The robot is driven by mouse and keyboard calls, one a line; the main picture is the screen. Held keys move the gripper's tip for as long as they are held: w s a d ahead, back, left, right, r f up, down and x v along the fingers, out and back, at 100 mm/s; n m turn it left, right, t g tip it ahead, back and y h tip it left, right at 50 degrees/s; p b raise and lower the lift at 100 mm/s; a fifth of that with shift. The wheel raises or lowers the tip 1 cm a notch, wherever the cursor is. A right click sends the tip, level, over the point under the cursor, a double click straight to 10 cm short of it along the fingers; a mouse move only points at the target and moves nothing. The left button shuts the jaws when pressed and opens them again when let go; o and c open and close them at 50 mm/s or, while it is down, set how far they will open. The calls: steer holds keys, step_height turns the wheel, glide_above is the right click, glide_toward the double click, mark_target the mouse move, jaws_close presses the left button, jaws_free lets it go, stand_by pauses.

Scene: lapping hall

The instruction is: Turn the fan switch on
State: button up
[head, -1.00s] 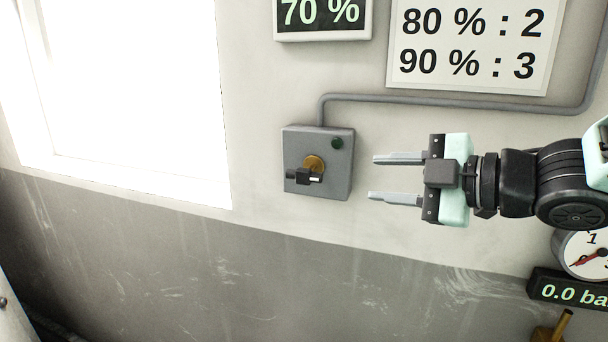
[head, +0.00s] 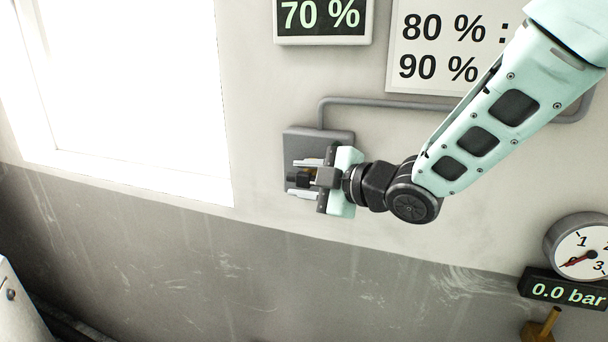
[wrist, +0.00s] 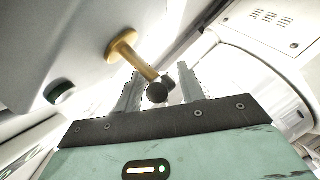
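The fan switch is a grey wall box (head: 318,136) with a brass shaft and a black handle (head: 297,178). My gripper (head: 293,178) is in front of the box, its two fingers apart, one above and one below the handle. In the wrist view the brass shaft (wrist: 125,45) reaches from the box face toward the gap between the fingers, and its dark round end (wrist: 157,92) shows between them. I cannot tell whether either finger touches it. A dark green lamp (wrist: 60,92) shows on the box in the wrist view; my gripper hides it in the head view.
A grey conduit (head: 380,103) runs along the wall above the box. A display reading 70 % (head: 322,16) and a printed sign (head: 430,60) hang above. A bright window (head: 130,90) is at left. A gauge (head: 580,250) and a 0.0 bar display (head: 565,290) are at lower right.

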jaws_close()
